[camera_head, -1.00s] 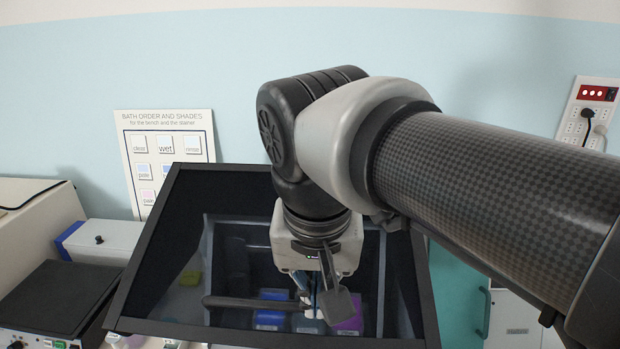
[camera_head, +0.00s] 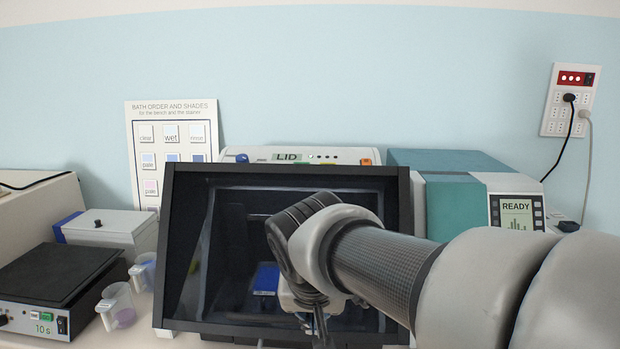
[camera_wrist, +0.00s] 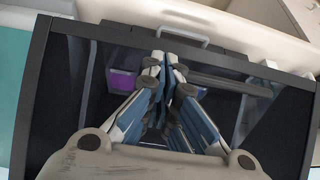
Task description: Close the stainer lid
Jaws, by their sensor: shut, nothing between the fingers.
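The stainer lid (camera_head: 400,250) is a dark frame around a see-through pane. In the head view it stands in the middle, facing me, with its pane sloping; I cannot tell whether its edge rests on the body. The lid frame also surrounds my gripper in the wrist view (camera_wrist: 22,120). My gripper (camera_wrist: 165,62) is shut and empty, fingertips together over the front part of the pane. A dark bar (camera_wrist: 235,85) runs beside the fingertips; I cannot tell whether they touch it. In the head view my arm hides the lid's lower right and most of the gripper.
A panel marked LID (camera_head: 290,156) shows behind the lid. A teal instrument (camera_head: 450,200) with a READY screen stands at right. A hot plate (camera_head: 50,275) and small beakers (camera_head: 118,305) stand at left.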

